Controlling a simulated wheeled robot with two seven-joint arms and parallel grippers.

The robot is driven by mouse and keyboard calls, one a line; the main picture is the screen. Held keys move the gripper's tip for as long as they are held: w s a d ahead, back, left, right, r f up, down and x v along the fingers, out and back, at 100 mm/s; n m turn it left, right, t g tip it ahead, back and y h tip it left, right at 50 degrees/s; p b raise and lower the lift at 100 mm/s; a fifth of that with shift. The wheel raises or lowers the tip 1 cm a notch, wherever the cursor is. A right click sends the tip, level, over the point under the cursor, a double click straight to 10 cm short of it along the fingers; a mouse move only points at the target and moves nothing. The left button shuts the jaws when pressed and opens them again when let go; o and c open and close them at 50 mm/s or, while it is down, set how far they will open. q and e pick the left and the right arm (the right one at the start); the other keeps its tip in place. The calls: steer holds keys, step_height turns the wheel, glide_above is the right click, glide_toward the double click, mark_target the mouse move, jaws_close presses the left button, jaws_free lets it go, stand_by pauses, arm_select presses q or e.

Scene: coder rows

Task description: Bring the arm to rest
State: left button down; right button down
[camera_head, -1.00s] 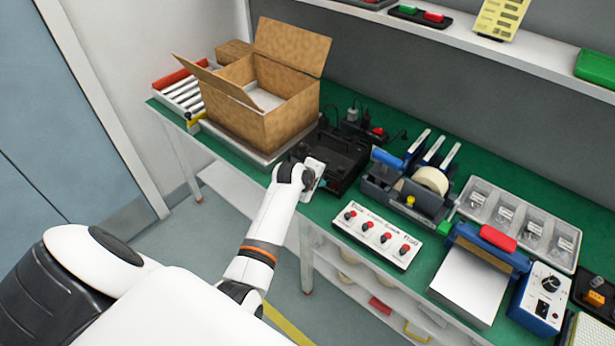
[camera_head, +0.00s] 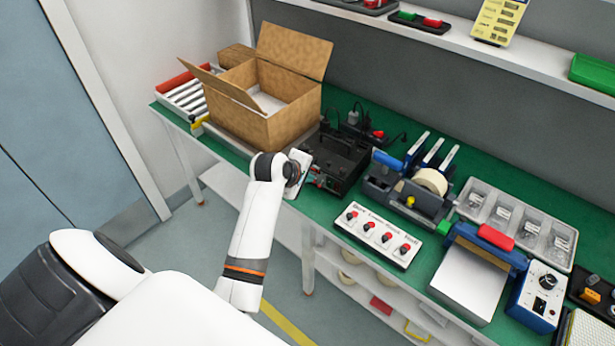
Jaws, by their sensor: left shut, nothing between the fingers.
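My left arm (camera_head: 252,230) comes in from the lower left and reaches up to the front edge of the green bench. Its gripper (camera_head: 299,170) is at the bench edge, in front of the black device and right of the open cardboard box. The wrist covers most of the gripper and the fingertips are hard to make out. It is shut, and nothing shows held in it. My right gripper is not in view.
The cardboard box (camera_head: 289,126) stands open on the green bench (camera_head: 318,203). The black device (camera_head: 341,160), a tape dispenser (camera_head: 408,193) and a white panel with red knobs (camera_head: 378,235) stand to the right. Open floor (camera_head: 190,245) lies left of the bench.

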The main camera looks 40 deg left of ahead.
arm_select(q)
steer(key=shift+f, duration=0.1)
stand_by(0.3)
steer(key=s+d+f+m+g, duration=0.1)
steer(key=s+d+f+m, duration=0.3)
steer(key=f, duration=0.6)
steer(key=s+d+f+m+g, duration=0.1)
steer(key=s+f+m+g, duration=0.15)
steer(key=s+f, duration=0.65)
steer(key=s+d+f+m+g, duration=0.1)
steer(key=s+d+f+m, duration=0.25)
steer(key=f, duration=0.85)
steer(key=s+f+m+g, duration=0.1)
steer(key=s+f+m, duration=0.2)
steer(key=s, duration=0.7)
steer(key=s+d+f+m+g, duration=0.1)
steer(key=s+f+m, duration=0.3)
steer(key=s, duration=0.6)
steer(key=s+d+f+m+g, duration=0.1)
steer(key=s+f+m, duration=0.2)
steer(key=s+f, duration=0.3)
steer(key=s, duration=0.4)
steer(key=shift+d+f+m, duration=0.25)
steer(key=shift+f+m, duration=0.05)
